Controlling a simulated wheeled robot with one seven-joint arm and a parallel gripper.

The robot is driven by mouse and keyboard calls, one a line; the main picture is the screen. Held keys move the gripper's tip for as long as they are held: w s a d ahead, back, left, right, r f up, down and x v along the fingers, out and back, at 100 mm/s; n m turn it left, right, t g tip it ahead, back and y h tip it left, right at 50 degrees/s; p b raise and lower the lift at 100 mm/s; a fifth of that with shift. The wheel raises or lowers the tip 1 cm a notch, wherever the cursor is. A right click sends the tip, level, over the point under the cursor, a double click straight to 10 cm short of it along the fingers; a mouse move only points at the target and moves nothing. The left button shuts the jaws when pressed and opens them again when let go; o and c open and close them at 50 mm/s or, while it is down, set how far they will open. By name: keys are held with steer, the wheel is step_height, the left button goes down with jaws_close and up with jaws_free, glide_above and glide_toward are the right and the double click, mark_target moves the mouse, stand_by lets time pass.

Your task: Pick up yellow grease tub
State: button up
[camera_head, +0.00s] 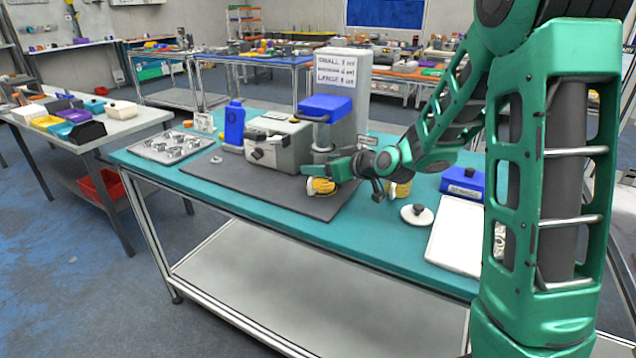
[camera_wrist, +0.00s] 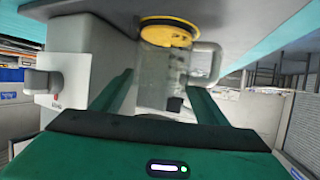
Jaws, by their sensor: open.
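A round yellow item with dark markings (camera_head: 321,186), which may be the grease tub, sits on the dark mat below my gripper's tips. Another yellow container (camera_head: 399,189) stands behind my wrist, partly hidden; I cannot tell for sure which one is the tub. My gripper (camera_head: 338,170) is open and points left, low over the mat. In the wrist view the clear vessel shows between the spread fingers (camera_wrist: 160,98).
A grey machine (camera_head: 278,147) and a blue-topped post (camera_head: 325,108) stand close behind my gripper. A blue bottle (camera_head: 234,124) stands left of the machine. A lid with a knob (camera_head: 417,214) and a white tray (camera_head: 458,235) lie to the right. The mat's front left (camera_head: 250,185) is clear.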

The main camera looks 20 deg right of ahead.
steer(key=shift+w, duration=0.2)
steer(key=c, duration=0.8)
steer(key=shift+c, duration=0.2)
